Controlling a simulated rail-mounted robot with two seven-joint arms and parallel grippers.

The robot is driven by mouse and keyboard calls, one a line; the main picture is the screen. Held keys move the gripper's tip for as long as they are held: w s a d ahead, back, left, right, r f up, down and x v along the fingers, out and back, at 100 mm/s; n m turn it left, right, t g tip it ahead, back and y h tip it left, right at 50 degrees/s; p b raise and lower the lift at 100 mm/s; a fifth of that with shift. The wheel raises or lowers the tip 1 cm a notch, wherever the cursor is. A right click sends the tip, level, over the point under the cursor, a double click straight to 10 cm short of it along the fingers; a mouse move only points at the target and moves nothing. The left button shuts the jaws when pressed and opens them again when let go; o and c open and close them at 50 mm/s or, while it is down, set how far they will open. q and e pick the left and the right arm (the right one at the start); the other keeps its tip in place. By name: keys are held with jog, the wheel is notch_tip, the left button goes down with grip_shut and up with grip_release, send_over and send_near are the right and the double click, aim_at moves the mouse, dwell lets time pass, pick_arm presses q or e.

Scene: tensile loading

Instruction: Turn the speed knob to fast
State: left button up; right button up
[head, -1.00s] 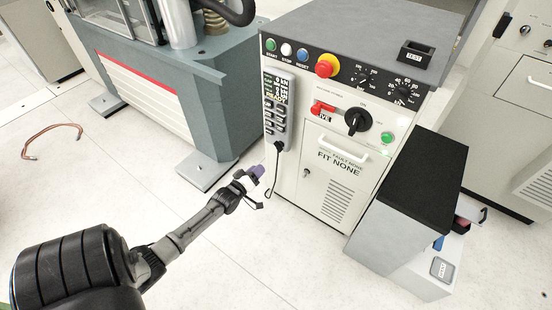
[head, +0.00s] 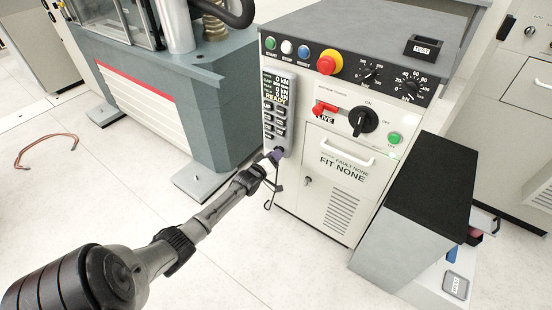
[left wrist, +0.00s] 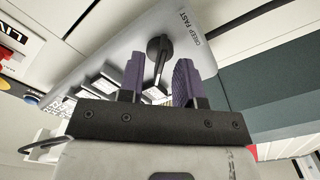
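The speed knob (left wrist: 158,52) is a small black knob on the grey hand pendant (left wrist: 100,55), beside printed words CREEP and FAST, in the left wrist view. My left gripper (left wrist: 160,62) has two purple fingers, spread apart, one on each side of the knob in that picture. A gap shows between knob and fingers, and I cannot tell how deep they reach. In the head view my left gripper (head: 276,155) is at the lower end of the upright pendant (head: 286,85), which reads READY. The knob is hidden there. My right gripper is not in view.
The control cabinet (head: 325,195) carries the pendant, a red emergency button (head: 328,64) and a black rotary switch (head: 364,121). A blue-grey machine base (head: 215,100) stands left. A black-topped box (head: 432,185) stands right. A cable hangs by the gripper.

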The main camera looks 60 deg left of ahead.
pick_arm(q)
jog(key=shift+w+a, duration=0.25)
jog(key=shift+w, duration=0.3)
grip_shut()
